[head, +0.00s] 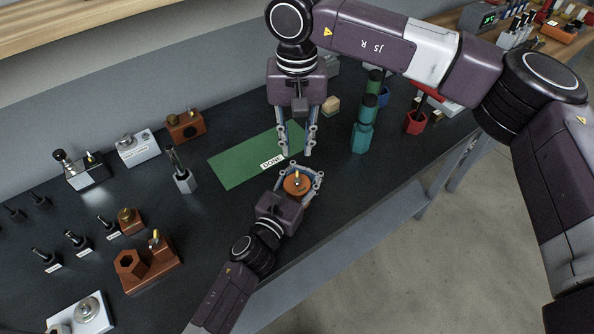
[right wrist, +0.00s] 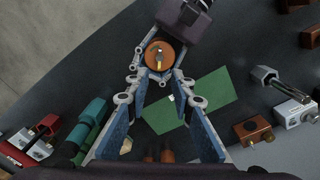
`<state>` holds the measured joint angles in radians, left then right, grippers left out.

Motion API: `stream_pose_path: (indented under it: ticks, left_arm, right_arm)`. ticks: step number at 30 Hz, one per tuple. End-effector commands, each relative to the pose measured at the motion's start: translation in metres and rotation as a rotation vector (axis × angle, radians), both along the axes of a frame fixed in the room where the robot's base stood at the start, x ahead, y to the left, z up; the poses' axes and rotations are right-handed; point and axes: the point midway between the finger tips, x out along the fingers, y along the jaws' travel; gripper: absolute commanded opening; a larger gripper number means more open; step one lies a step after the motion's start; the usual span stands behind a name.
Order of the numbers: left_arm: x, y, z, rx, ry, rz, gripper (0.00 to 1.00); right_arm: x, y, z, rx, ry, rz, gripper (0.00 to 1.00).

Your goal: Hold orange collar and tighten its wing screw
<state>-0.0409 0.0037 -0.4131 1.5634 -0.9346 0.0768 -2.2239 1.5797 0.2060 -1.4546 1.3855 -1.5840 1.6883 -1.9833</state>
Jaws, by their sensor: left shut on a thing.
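The round orange collar (head: 291,187) is held between the fingers of my left gripper (head: 300,179), near the front edge of the dark table. A brass wing screw (head: 297,178) stands up from its top. In the right wrist view the collar (right wrist: 152,64) and its wing screw (right wrist: 159,55) lie just beyond my right fingertips. My right gripper (head: 296,151) points down, open and empty, above and behind the collar. Its two fingers (right wrist: 160,101) are spread apart and do not touch the screw.
A green mat (head: 237,163) labelled DONE lies behind the collar. Teal bottle-shaped pieces (head: 362,137) and a red holder (head: 415,123) stand to the right. An orange block with a hexagonal opening (head: 150,268) and several small tools stand to the left.

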Motion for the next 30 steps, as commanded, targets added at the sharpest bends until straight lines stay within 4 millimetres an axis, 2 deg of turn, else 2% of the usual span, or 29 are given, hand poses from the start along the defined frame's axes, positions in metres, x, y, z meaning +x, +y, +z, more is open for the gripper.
stream_pose_path:
  ticks: [3, 9, 15, 19, 27, 30]
  left_arm:
    - [0.0, 0.0, 0.0, 0.0, 0.0, 0.0, 0.0]
    - [0.0, 0.0, 0.0, 0.0, 0.0, 0.0, 0.0]
    - [0.0, 0.0, 0.0, 0.0, 0.0, 0.0, 0.0]
    - [0.0, 0.0, 0.0, 0.0, 0.0, 0.0, 0.0]
    - [0.0, 0.0, 0.0, 0.0, 0.0, 0.0, 0.0]
    - [0.0, 0.0, 0.0, 0.0, 0.0, 0.0, 0.0]
  right_arm:
    - [-0.001, -0.001, -0.026, -0.001, 0.004, -0.002, 0.22]
    - [-0.001, -0.001, -0.065, 0.0, 0.003, -0.003, 0.22]
    - [0.0, -0.001, -0.09, -0.001, 0.001, -0.003, 0.22]
    - [0.0, 0.0, -0.097, 0.0, 0.001, -0.003, 0.22]
    - [0.0, 0.0, -0.098, 0.0, 0.0, -0.003, 0.22]
    - [0.0, 0.0, -0.098, 0.0, 0.0, -0.003, 0.12]
